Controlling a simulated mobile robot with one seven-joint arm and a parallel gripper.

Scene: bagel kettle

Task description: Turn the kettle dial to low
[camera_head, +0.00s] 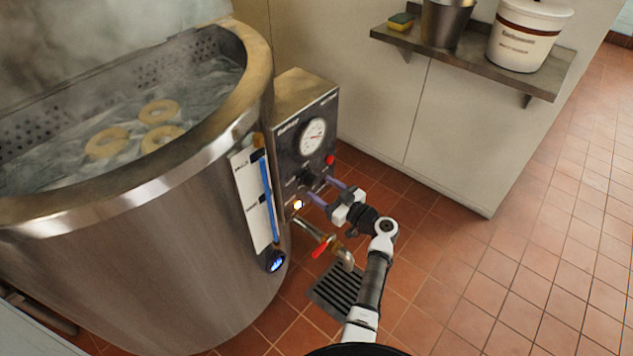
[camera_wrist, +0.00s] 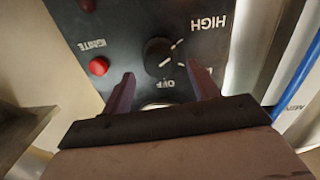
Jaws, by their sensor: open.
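The kettle (camera_head: 140,240) is a large steel vat on the left, with steaming liquid in it. Its dark control box (camera_head: 291,140) stands on its right side. The dial is a round black knob (camera_wrist: 158,54) on that panel, with short white marks near its right side; I cannot tell for certain which way it points. HIGH (camera_wrist: 208,22) and OFF (camera_wrist: 169,86) show upside down around it. Another label by the right finger is mostly hidden. My gripper (camera_wrist: 163,84) is open and empty, its purple fingers pointing at the panel below the knob. In the head view my gripper (camera_head: 323,191) is close to the panel.
A red IGNITE button (camera_wrist: 98,66) sits left of the knob in the wrist view. A gauge (camera_head: 313,136) is higher on the panel. A red-handled drain valve (camera_head: 320,248) juts out below my gripper. Three bagels float in the kettle. A wall shelf (camera_head: 470,62) holds containers.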

